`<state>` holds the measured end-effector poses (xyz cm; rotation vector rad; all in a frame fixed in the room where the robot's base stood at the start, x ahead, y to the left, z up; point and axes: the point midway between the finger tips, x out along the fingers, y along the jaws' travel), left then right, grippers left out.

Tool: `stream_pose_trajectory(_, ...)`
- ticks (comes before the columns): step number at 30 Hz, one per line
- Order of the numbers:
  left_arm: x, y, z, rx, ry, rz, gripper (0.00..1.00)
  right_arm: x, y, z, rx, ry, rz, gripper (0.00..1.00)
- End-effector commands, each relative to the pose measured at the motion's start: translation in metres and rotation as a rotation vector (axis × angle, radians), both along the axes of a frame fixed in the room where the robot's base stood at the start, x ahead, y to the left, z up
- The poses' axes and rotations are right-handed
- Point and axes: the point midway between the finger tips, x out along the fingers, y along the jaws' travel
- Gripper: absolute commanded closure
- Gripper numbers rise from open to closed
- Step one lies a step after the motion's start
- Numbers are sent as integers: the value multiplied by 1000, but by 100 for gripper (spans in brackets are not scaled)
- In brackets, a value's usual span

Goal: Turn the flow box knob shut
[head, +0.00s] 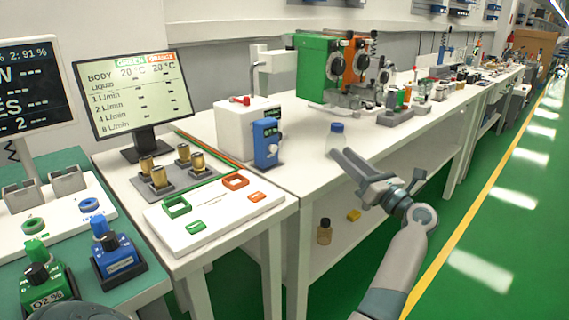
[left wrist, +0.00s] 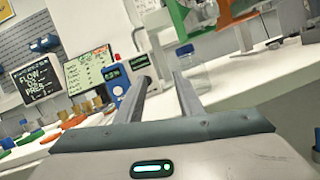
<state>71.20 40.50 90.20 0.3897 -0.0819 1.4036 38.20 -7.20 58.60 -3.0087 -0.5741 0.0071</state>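On the green-topped table at the lower left stand a blue box with a dark knob and a label (head: 118,255) and a green box marked O2 % with a dark knob (head: 42,280). A blue unit with a small display (head: 267,142) stands upright on the white bench; it also shows in the left wrist view (left wrist: 118,84). I cannot read which is the flow box. My left gripper (head: 341,156) is open and empty by the bench edge, far right of the knob boxes. Its spread fingers show in the left wrist view (left wrist: 160,80). My right gripper is not in view.
A clear bottle with a blue cap (head: 336,138) stands at the bench edge beside my left fingertips. A white panel with coloured frames (head: 215,215), metal cylinders (head: 160,176) and a monitor (head: 140,95) lie between the gripper and the knob boxes. The green floor at right is clear.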

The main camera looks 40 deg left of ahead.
Motion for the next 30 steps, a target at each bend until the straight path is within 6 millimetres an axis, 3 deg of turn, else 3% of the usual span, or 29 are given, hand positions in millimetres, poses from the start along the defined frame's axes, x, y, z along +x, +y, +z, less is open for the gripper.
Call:
stream_pose_trajectory(6,-30,17,1,-264,-320,57,66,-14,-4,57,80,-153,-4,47)
stream_pose_trajectory(10,-36,19,2,-325,-388,68,66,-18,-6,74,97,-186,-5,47)
stream_pose_trajectory(23,-37,19,4,-333,-394,71,66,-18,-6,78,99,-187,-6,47)
stream_pose_trajectory(30,-35,23,5,-330,-392,69,66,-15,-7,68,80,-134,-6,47)
